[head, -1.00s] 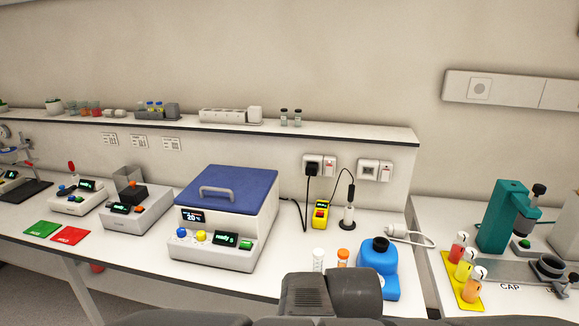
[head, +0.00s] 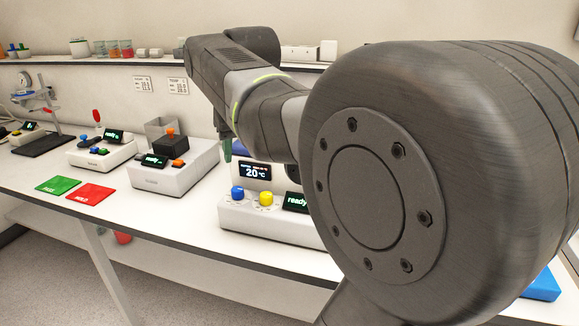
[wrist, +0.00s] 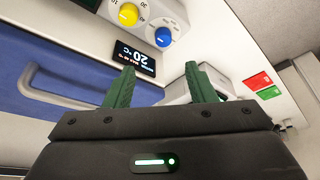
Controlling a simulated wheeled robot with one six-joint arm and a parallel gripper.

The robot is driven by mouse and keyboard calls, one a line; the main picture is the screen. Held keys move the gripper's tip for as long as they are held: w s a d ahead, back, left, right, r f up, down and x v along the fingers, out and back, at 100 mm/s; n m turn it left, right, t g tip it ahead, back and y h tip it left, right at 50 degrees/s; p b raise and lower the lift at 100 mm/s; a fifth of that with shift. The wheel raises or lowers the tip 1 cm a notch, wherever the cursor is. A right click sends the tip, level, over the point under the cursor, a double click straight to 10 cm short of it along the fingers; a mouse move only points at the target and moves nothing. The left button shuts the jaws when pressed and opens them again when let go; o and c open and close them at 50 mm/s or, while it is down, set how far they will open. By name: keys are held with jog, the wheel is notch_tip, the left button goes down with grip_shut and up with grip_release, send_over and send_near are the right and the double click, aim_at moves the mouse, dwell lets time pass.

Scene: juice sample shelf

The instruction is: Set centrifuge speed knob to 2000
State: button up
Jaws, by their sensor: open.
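The centrifuge (head: 265,222) stands on the bench, mostly hidden behind my arm in the head view. Its front panel has a blue knob (head: 237,193), a yellow knob (head: 266,198) and a lit display reading "ready" (head: 296,202). A screen above reads 20 °C (head: 256,172). In the wrist view the panel is upside down, with the yellow knob (wrist: 128,14) and the blue knob (wrist: 163,37) beyond my fingertips. My gripper (wrist: 160,75) is open and empty over the blue lid (wrist: 70,95), apart from both knobs.
Left of the centrifuge are a grey device with a black block (head: 171,143), a smaller white device (head: 103,152), and a green card (head: 58,185) and red card (head: 91,194). A shelf (head: 100,62) runs behind.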

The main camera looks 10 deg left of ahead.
aim_at(237, 189)
jog(key=x, duration=0.4)
jog(key=b+x, duration=0.1)
jog(key=x, duration=0.4)
jog(key=a+x, duration=0.1)
jog(key=x, duration=0.3)
jog(key=shift+w+f+b, duration=0.15)
jog(key=shift+f+b, duration=0.05)
jog(key=shift+b, duration=0.1)
jog(key=c, duration=1)
